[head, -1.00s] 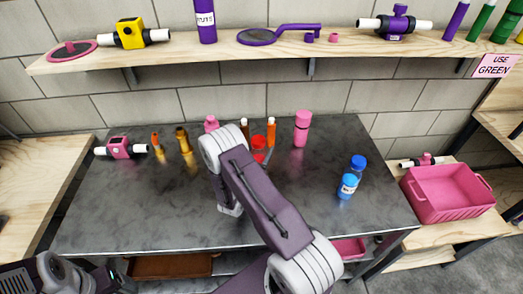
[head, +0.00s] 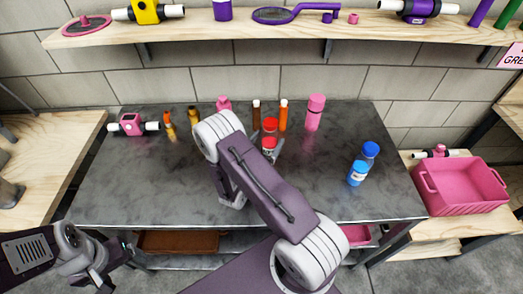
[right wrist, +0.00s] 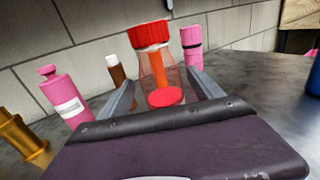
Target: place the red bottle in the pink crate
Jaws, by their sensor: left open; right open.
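The red bottle (head: 270,125), clear with a red cap, stands upright near the back middle of the dark table. It also shows in the right wrist view (right wrist: 152,36), between the fingers. My right gripper (head: 271,148) is open, one finger on each side of the bottle; my right arm partly hides the area in the head view. I cannot tell whether a finger touches it. My left gripper (head: 114,262) is open and empty at the lower left, away from the bottle. The pink crate (head: 470,200) stands on a wooden bench right of the table; no contents show.
Close around the red bottle stand a brown bottle (head: 256,115), an orange bottle (head: 283,115) and pink bottles (head: 315,113). Blue bottles (head: 357,173) stand at the table's right. A wooden shelf (head: 220,35) runs above. The table's left front is clear.

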